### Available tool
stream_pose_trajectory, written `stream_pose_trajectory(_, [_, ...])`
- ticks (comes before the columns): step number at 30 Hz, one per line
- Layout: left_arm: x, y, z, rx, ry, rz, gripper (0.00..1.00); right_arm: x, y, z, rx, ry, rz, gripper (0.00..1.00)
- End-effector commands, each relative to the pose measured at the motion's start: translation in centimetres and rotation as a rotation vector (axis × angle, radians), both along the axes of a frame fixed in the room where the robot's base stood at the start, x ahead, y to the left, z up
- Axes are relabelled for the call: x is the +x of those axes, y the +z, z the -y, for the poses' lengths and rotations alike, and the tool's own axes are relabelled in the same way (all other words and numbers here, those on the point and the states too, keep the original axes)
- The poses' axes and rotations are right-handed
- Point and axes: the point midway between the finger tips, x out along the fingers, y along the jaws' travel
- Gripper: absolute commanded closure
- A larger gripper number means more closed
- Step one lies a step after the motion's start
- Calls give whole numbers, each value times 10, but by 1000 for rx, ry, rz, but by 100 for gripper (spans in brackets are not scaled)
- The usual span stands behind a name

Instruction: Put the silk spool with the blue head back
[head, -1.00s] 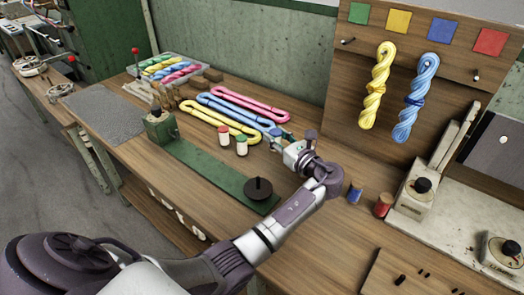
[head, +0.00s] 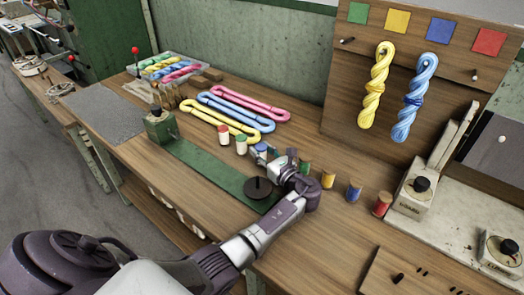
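My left gripper (head: 267,156) is low over the table, just right of the spools with the red head (head: 224,135) and the green head (head: 241,145). A small blue-topped piece shows at its fingertips, which I take for the silk spool with the blue head (head: 261,147). The fingers seem shut on it and hide most of its body. I cannot tell whether its base touches the table. My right gripper is not in view.
A dark disc with a peg (head: 258,188) sits on the green strip (head: 205,165), close to my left wrist. Blue (head: 354,191), yellow (head: 328,178) and red (head: 381,205) thread spools stand to the right. Silk skeins (head: 235,112) lie behind.

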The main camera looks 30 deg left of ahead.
Motion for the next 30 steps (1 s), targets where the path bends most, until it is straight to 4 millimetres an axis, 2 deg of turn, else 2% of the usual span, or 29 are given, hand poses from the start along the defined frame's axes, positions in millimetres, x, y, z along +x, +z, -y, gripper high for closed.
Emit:
stream_pose_trajectory(1, [0,0,0,-1,0,0,55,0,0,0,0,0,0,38])
stream_pose_trajectory(4, [0,0,0,-1,0,0,38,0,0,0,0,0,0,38])
stream_pose_trajectory(14, [0,2,0,-1,0,0,38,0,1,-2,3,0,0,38])
stream_pose_trajectory(16, [-2,3,5,-1,-1,-2,38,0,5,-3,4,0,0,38])
stream_pose_trajectory(20, [-9,5,25,-3,-3,-3,38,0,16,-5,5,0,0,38])
stream_pose_trajectory(30, [-36,4,90,-3,-1,-1,38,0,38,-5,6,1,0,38])
